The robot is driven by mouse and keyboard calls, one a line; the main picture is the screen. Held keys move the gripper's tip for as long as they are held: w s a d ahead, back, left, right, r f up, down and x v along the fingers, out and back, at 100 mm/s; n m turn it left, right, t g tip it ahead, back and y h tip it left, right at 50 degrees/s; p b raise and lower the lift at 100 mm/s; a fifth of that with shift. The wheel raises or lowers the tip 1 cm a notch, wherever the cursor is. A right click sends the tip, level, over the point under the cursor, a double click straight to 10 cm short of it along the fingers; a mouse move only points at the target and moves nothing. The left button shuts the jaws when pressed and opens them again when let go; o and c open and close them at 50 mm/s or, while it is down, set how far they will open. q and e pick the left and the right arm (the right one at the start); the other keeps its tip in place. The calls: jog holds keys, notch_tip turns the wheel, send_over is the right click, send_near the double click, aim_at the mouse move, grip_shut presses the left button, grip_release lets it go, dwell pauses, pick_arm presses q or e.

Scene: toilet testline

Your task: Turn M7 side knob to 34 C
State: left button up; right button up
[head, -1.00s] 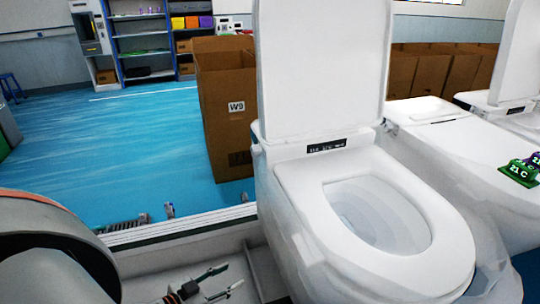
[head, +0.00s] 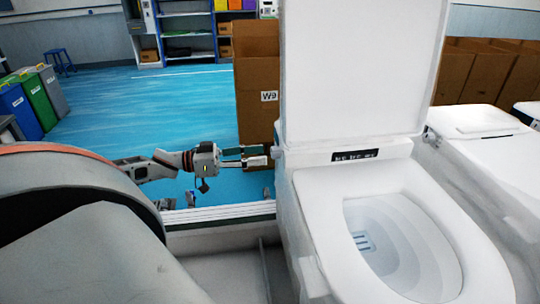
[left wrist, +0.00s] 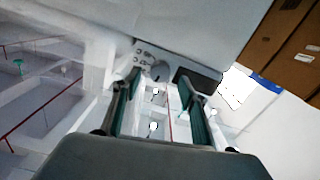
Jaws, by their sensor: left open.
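The nearest white toilet (head: 400,235) stands right of centre in the head view with its lid (head: 350,70) raised. A small dark display (head: 355,155) sits behind its seat; its text is too small to read. My left gripper (head: 262,156) is open beside the toilet's left side, its fingers pointing right at the body near the lid hinge. In the left wrist view a small round grey knob (left wrist: 160,71) shows on the toilet's side, just beyond and between the fingertips (left wrist: 158,84). I cannot tell whether they touch it, or read its setting. My right gripper is not in view.
A cardboard box (head: 257,80) marked W9 stands behind the gripper. A second white toilet (head: 480,150) stands to the right. Coloured bins (head: 30,100) and a blue stool (head: 60,58) are at the far left. The blue floor (head: 160,105) between is mostly clear.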

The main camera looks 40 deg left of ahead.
aim_at(276, 152)
pick_arm(q)
jog(key=shift+b+x, duration=0.3)
jog(key=shift+x, duration=1.75)
jog(key=c, duration=1.1)
